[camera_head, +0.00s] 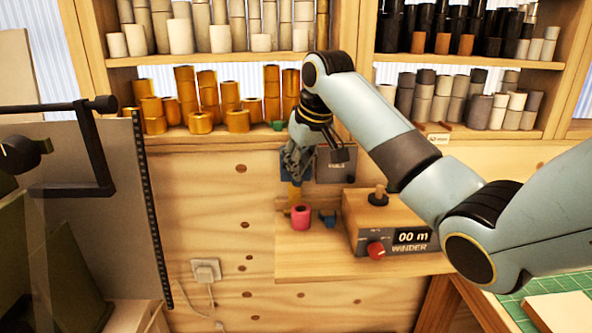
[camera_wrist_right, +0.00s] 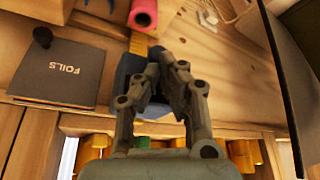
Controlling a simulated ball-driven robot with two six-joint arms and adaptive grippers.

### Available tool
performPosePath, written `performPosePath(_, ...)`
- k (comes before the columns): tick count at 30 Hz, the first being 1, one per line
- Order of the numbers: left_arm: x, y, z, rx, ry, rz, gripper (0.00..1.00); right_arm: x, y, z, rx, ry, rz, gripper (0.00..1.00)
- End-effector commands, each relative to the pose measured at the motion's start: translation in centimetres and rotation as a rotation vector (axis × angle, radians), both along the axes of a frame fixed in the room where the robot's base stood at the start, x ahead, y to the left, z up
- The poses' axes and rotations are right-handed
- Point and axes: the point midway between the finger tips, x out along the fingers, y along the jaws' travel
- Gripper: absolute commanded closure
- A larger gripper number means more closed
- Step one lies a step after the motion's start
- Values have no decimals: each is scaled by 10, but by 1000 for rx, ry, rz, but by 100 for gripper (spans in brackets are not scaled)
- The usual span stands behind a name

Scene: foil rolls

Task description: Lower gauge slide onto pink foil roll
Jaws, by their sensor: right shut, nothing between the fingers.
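The pink foil roll (camera_head: 301,217) stands upright on the wooden wall shelf; its end also shows at the top of the wrist view (camera_wrist_right: 143,16). Above it in the head view is a yellow strip (camera_head: 295,194), with a blue block (camera_wrist_right: 129,72) higher up, which I take to be the gauge slide. I cannot tell whether the strip touches the roll or stands behind it. My right gripper (camera_head: 297,160) is shut and empty, at the blue block and partly covering it. Whether its fingers touch the block is unclear. My left gripper is out of view.
A winder box (camera_head: 395,222) with a red knob stands right of the roll, with a small blue piece (camera_head: 327,219) between. A dark FOILS book (camera_wrist_right: 58,70) is beside the gauge. Gold rolls (camera_head: 238,120) line the shelf above. Shelf space left of the pink roll is narrow.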

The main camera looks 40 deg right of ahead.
Motion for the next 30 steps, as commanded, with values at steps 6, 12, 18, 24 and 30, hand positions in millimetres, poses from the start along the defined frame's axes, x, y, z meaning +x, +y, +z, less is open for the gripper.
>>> performPosePath(6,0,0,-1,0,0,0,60,0,0,-6,0,0,0,100)
performPosePath(12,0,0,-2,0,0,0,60,0,0,-12,0,1,0,100)
performPosePath(18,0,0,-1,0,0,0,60,-2,1,-11,0,0,0,100)
performPosePath(24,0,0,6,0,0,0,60,-13,8,-2,0,1,0,100)
performPosePath(30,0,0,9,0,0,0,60,-26,16,7,0,-1,1,100)
